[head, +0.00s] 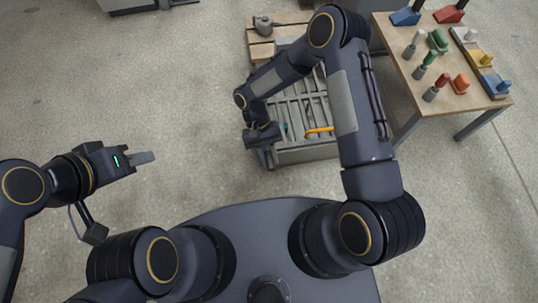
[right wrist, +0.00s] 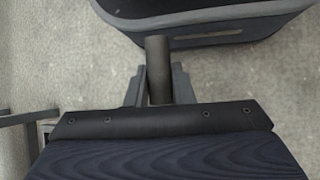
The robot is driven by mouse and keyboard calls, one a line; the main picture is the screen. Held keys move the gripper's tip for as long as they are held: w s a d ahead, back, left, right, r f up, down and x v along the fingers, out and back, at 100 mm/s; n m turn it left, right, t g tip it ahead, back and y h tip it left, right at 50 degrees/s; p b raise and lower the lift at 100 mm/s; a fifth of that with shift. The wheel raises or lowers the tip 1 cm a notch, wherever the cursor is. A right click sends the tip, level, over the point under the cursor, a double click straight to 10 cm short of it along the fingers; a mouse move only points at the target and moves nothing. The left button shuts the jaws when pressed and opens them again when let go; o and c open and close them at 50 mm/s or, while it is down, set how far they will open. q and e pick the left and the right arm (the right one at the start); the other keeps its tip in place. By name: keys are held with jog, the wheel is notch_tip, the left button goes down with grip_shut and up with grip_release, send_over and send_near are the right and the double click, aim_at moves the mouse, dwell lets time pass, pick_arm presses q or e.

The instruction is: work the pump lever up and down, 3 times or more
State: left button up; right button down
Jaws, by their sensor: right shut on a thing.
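My right gripper (head: 264,152) is over the left front corner of a grey slatted mould in the head view, with the arm reaching across from the right. In the right wrist view the right gripper (right wrist: 158,88) is shut on a dark round bar, the pump lever (right wrist: 157,58), which stands up between the two fingers. The lever cannot be made out in the head view behind the gripper. My left gripper (head: 143,158) is out over bare floor at the left, away from everything. Its fingers show edge-on, so its opening is unclear.
The grey mould (head: 322,153) has a yellow handle (head: 319,132). A wooden pallet (head: 260,46) bears a grey pot. A table (head: 405,84) with coloured tools and blocks stands at the right. A dark rounded rim (right wrist: 215,38) lies beyond the lever. The left floor is clear.

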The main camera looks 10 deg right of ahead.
jog(key=c, duration=1.3)
grip_release()
jog(key=shift+o, duration=0.2)
jog(key=shift+w+r, duration=0.1)
jog(key=p+v, duration=0.2)
jog(key=v, duration=0.5)
jog(key=shift+w+r, duration=0.15)
jog(key=shift+r, duration=0.1)
jog(key=shift+a, duration=0.1)
